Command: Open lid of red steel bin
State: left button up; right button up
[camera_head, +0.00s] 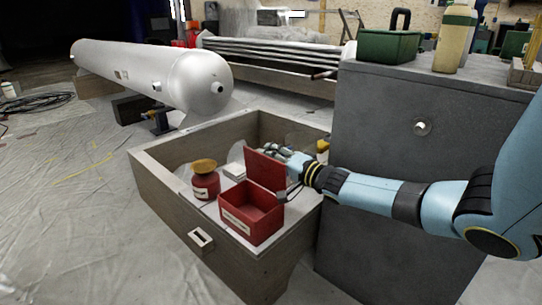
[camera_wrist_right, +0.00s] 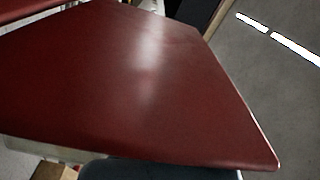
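The red steel bin (camera_head: 250,219) stands in an open wooden drawer in the head view. Its lid (camera_head: 265,169) stands raised, roughly upright, at the bin's back edge, and the inside of the bin shows. My right gripper (camera_head: 276,153) is behind the raised lid, close to its top edge; its fingertips are partly hidden, so whether it touches the lid or is shut cannot be told. In the right wrist view the red lid (camera_wrist_right: 130,85) fills most of the picture, with a dark part of my gripper at the bottom edge. My left gripper is not in view.
The wooden drawer (camera_head: 165,187) also holds a red jar with a yellow-brown top (camera_head: 205,181) and a small white box (camera_head: 234,171). A grey cabinet (camera_head: 400,135) stands close on the right. A large white tank (camera_head: 150,72) lies behind left.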

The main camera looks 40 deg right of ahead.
jog(key=o, duration=0.3)
jog(key=shift+w+a+r, duration=0.1)
jog(key=shift+w+r, duration=0.15)
jog(key=shift+w, duration=0.05)
jog(key=shift+s+f, duration=0.15)
jog(key=shift+s, duration=0.05)
jog(key=s, duration=0.8)
jog(key=s+d, duration=0.1)
jog(key=s, duration=0.2)
jog(key=shift+s, duration=0.4)
